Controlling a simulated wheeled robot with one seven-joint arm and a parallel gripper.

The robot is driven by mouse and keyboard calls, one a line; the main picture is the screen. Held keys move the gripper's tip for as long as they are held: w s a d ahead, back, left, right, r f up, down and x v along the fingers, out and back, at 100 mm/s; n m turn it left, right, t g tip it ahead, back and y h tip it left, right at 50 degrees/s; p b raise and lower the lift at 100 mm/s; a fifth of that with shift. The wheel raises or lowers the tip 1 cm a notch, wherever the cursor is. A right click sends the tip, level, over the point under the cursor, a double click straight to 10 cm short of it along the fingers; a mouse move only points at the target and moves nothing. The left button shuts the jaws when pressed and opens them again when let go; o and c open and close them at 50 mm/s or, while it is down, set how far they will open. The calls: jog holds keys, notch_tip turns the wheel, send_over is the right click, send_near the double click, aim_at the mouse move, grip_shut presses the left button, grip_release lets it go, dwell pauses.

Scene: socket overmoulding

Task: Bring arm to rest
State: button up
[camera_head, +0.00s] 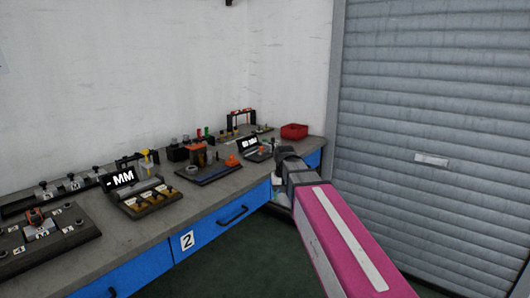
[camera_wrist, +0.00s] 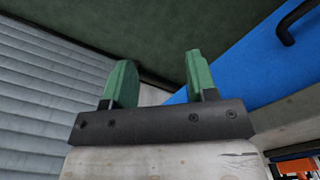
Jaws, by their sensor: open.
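My arm reaches out from the lower right in the head view, with a pink link and dark wrist in front of the bench's right end. In the wrist view my gripper (camera_wrist: 158,85) shows two green fingers standing well apart, with nothing between them. The gripper is open and empty. It touches nothing that I can see. In the head view its fingers are hidden or too small to make out.
The grey workbench (camera_head: 155,228) with blue drawers (camera_head: 205,238) runs along the left wall. It carries several fixtures, a digital display (camera_head: 122,179) and a red bin (camera_head: 294,131). A grey roller shutter (camera_head: 430,130) stands at right. Dark green floor (camera_head: 260,255) lies open before the bench.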

jog(key=s+d+f, duration=0.6)
jog(key=f, duration=0.4)
jog(key=s+d+f, duration=0.5)
jog(key=s+f, duration=0.2)
jog(key=f, duration=0.4)
jog(key=shift+s+d+f+m, duration=0.2)
jog(key=shift+s+d+m, duration=0.1)
jog(key=shift+d+m, duration=0.1)
